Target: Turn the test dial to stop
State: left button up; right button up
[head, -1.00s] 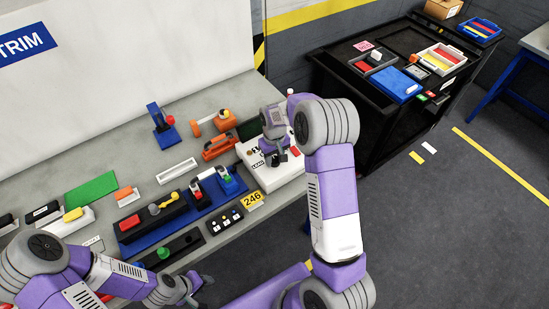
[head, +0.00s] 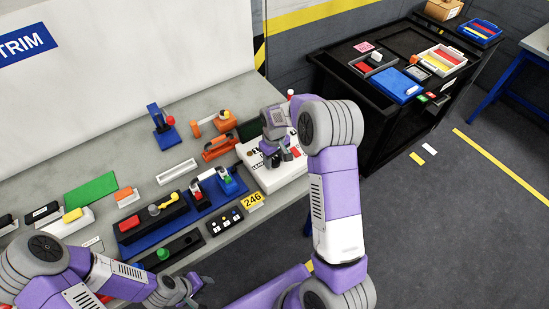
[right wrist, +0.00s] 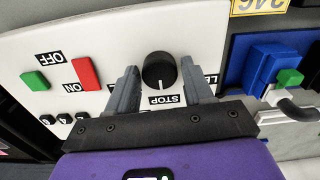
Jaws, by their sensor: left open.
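The test dial (right wrist: 159,68) is a round black knob on a white panel (right wrist: 215,45). In the right wrist view, a light mark on it faces the STOP label (right wrist: 167,100). My right gripper (right wrist: 161,88) is open, one finger on each side of the dial, with narrow gaps; I cannot tell how deep the fingers reach. In the head view, my right gripper (head: 281,158) is over the white panel (head: 276,179) and hides the dial. My left gripper (head: 198,287) is open and empty at the bench's front edge.
The panel also has a red button (right wrist: 86,73) and a green button (right wrist: 35,80). A blue fixture (right wrist: 262,62) stands close on the dial's other side. In the head view, a blue rack (head: 140,232) and a yellow 246 tag (head: 252,201) lie left of the panel.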

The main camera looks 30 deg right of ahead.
aim_at(275, 160)
jog(key=shift+o, duration=0.9)
notch_tip(275, 160, up, 8)
jog(key=shift+f, duration=0.2)
